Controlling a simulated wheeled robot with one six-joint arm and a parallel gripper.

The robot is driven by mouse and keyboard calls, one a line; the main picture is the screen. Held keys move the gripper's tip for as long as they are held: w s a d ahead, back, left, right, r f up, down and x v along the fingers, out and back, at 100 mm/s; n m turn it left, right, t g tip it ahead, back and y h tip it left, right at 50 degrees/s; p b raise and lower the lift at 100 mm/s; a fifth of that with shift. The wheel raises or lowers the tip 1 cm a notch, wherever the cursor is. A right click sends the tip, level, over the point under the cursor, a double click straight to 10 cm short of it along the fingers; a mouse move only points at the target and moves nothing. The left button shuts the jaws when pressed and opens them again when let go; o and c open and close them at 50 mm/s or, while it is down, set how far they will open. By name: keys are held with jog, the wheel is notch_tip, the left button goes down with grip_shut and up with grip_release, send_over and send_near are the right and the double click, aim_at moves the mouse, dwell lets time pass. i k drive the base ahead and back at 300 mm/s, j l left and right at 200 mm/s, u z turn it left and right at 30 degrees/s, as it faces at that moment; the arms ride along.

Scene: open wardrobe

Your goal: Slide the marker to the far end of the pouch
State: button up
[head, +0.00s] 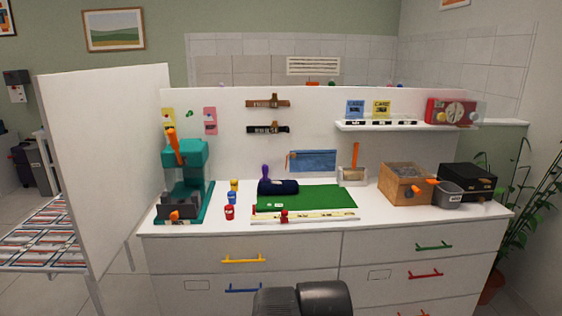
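A blue pouch (315,160) is against the white back panel, above the middle of the counter. A small orange piece (289,158) shows near its left end; it is too small to tell whether it is a slider. A white and yellow ruler-like strip (325,216) lies along the front of the counter. A red marker-like piece (284,216) sits on this strip, left of its middle and well apart from the pouch. My gripper is not in view; only a dark part of my arm shows at the bottom edge.
A green mat (305,198) and a dark blue roll (278,187) lie between strip and pouch. Small cans (230,212) and a teal machine (185,165) stand left. A wooden box (404,184) and grey cup (447,195) stand right. A shelf (400,126) juts out above.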

aim_at(285, 213)
jog(key=k+l+z, duration=0.15)
jog(key=i+u, duration=0.3)
jog(key=i, duration=0.8)
